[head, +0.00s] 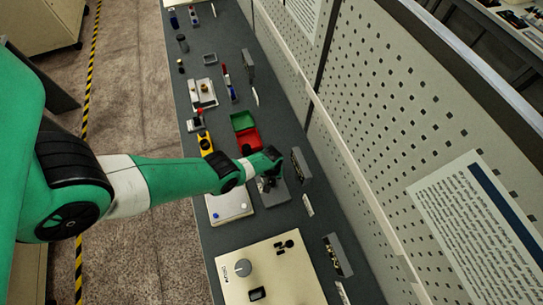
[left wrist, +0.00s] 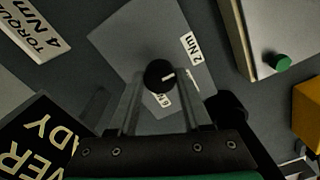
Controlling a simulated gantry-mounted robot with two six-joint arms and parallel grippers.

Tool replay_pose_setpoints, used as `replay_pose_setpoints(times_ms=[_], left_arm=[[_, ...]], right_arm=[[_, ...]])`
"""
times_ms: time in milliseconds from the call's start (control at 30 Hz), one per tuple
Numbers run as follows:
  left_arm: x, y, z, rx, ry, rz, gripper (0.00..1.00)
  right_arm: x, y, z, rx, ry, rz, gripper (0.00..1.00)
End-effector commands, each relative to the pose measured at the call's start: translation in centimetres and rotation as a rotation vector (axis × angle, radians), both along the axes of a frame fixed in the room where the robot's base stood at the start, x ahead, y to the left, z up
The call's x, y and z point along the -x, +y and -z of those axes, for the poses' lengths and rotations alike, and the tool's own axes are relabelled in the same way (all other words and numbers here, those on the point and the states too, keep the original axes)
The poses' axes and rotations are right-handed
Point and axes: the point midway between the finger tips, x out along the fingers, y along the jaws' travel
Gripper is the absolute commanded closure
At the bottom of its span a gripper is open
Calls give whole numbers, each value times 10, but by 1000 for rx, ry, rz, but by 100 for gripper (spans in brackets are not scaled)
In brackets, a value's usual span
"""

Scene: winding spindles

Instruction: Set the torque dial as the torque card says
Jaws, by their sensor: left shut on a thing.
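The torque dial is a black knob (left wrist: 160,75) on a grey plate (left wrist: 130,35) in the left wrist view. The white line on the knob points right in that view. A "2 Nm" label is at the plate's upper right and a partly hidden "6 Nm" label is just below the knob. The torque card (left wrist: 38,28) at the upper left reads "TORQUE 4 Nm". My left gripper (left wrist: 158,82) is shut on the knob, one finger on each side. In the head view my left gripper (head: 268,181) hides the knob.
A pale box with a green button (left wrist: 282,62) is near the plate, with a yellow block (left wrist: 307,115) at the right edge. A black lettered sign (left wrist: 38,140) lies lower left. In the head view, green (head: 242,121) and red (head: 250,140) bins and a cream panel (head: 285,280) flank the arm.

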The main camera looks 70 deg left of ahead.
Motion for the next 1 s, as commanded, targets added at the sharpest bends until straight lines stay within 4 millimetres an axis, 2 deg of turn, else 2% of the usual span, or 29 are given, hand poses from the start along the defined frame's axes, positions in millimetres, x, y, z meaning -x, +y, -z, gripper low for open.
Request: replay_pose_setpoints(times_ms=[367, 1000], left_arm=[[0, 0, 0, 1, 0, 152, 100], [1, 0, 0, 1, 0, 728, 100]], right_arm=[[0, 0, 0, 0, 0, 0, 50], [0, 0, 0, 0, 0, 0, 50]])
